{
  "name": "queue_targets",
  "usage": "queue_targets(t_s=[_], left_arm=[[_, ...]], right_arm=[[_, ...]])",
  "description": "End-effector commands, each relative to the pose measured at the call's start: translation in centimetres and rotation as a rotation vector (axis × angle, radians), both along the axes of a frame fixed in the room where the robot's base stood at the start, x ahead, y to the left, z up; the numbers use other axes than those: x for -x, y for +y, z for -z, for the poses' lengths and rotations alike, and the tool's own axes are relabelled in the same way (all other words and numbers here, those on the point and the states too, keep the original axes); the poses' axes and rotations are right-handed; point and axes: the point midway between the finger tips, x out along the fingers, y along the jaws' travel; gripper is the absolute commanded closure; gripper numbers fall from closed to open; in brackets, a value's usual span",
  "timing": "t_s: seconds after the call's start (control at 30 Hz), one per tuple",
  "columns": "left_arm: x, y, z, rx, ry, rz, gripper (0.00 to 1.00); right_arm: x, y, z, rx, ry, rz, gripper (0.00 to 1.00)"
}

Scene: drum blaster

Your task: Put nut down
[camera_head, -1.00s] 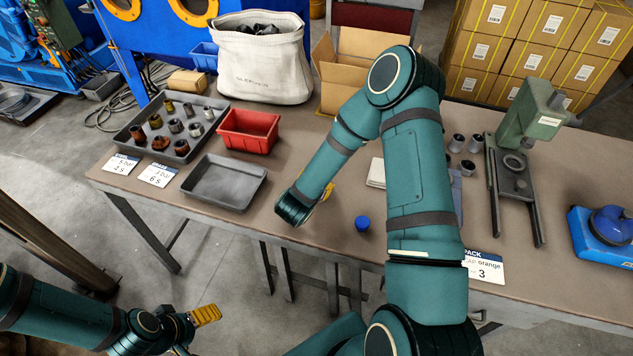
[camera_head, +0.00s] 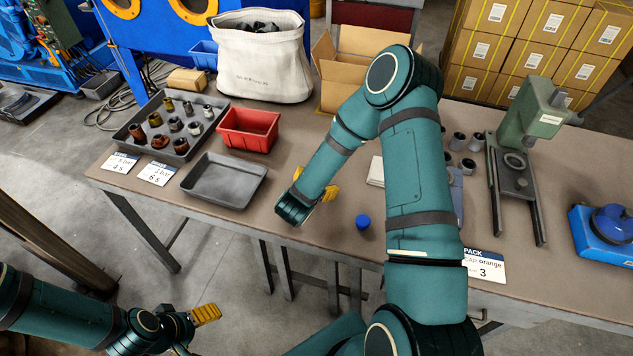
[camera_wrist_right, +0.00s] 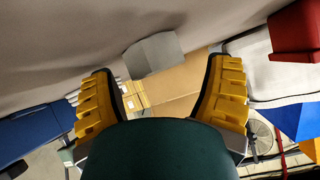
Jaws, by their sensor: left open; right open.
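Several metal nuts and fittings, some rusty brown and some grey, stand in a dark grey tray (camera_head: 128,140) at the back left of the table. I cannot tell which one is the task's nut. My right gripper (camera_head: 324,190) is low over the table's middle, partly hidden by its own arm in the head view. In the right wrist view my right gripper (camera_wrist_right: 160,98) has its yellow fingers wide apart, with nothing held between them. My left gripper (camera_head: 206,315) is open and empty, off the table's front edge at lower left.
An empty grey tray (camera_head: 225,182) and a red bin (camera_head: 249,130) are left of my right gripper. A blue cap (camera_head: 363,222) stands close to its right. Several metal cylinders (camera_head: 458,141) and a green press (camera_head: 530,115) are farther right. A cardboard box (camera_head: 345,68) stands behind.

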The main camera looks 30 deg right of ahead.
Motion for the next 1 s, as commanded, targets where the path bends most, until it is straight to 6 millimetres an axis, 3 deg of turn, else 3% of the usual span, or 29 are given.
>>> queue_targets(t_s=[0.07,0.5,0.7,1.0], left_arm=[[0.1,0.0,-1.0,0.000,0.003,0.001,0.19],[0.4,-0.1,-2.2,0.002,0.009,0.003,0.19],[0.5,-0.1,-2.4,0.003,0.012,0.002,0.19],[0.5,-0.1,-2.5,0.003,0.013,0.003,0.19]], right_arm=[[0.0,-0.1,-1.2,0.000,-0.001,0.002,0.22],[4.9,5.9,-5.9,0.001,-0.001,-0.006,0.22],[6.2,7.4,-7.0,0.000,-0.001,-0.002,0.22],[6.6,7.7,-7.2,-0.001,-0.001,0.001,0.22]])
